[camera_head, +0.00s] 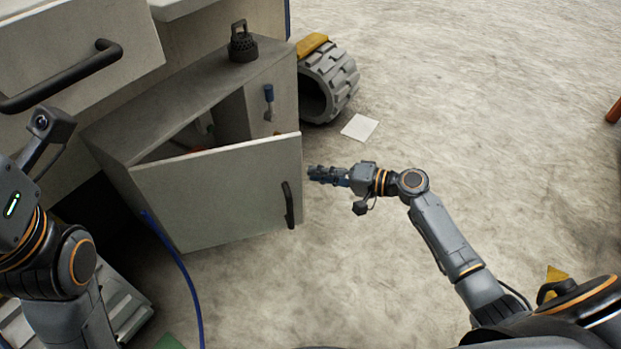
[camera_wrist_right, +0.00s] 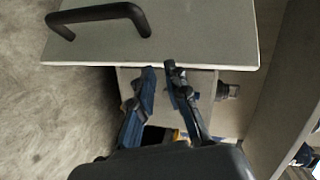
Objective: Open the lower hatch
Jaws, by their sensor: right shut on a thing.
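The lower hatch (camera_head: 220,190) is a pale grey door on the low cabinet, standing partly open with a gap above its top edge into the dark inside. Its dark handle (camera_head: 288,205) is near the free right edge. My right gripper (camera_head: 318,173) is at that free edge, beside the handle and not on it. In the right wrist view the hatch (camera_wrist_right: 190,35) and its handle (camera_wrist_right: 100,18) fill the top. The right gripper (camera_wrist_right: 160,69) has its fingertips close together at the hatch's edge, shut on it. My left arm shows at the left; its fingers are out of view.
The low cabinet (camera_head: 165,115) carries a dark perforated object (camera_head: 242,45) on top. A drawer front (camera_head: 80,50) with a dark handle is above left. A grey treaded wheel (camera_head: 330,80) and a white sheet (camera_head: 359,127) lie to the right. Floor at right is clear.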

